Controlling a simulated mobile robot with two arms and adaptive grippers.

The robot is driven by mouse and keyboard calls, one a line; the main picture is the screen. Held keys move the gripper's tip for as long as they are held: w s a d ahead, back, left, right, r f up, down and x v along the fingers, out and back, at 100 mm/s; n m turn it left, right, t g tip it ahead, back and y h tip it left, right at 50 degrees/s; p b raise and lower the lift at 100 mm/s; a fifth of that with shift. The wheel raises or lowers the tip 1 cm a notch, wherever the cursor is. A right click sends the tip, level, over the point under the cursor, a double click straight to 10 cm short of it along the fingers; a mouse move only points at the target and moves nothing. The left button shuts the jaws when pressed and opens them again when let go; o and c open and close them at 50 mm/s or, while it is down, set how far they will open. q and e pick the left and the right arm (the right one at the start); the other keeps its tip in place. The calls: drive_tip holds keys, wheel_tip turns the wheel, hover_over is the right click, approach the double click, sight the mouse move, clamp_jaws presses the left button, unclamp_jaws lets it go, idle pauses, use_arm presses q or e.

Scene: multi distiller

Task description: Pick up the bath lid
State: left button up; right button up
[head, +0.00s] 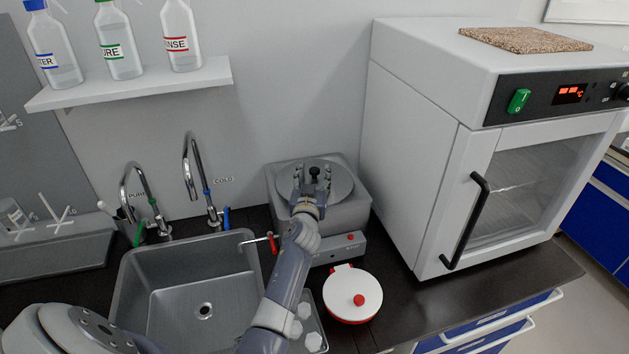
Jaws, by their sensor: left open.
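The bath (346,214) is a grey box on the dark counter behind the sink's right side. Its round grey lid (341,180) lies on top, with a small black knob (314,171) standing up at its middle. My left gripper (313,174) is over the lid, open, with one finger on each side of the knob. Whether the fingers touch the knob or the lid cannot be told. My left arm hides part of the bath's front. My right gripper is not in view.
A steel sink (150,262) with two taps lies left of the bath. A large white oven (420,130) stands close on the right. A shelf (140,86) with bottles hangs at upper left.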

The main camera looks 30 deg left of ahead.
use_arm(q)
clamp_jaws()
drive_tip(key=shift+r, duration=0.1)
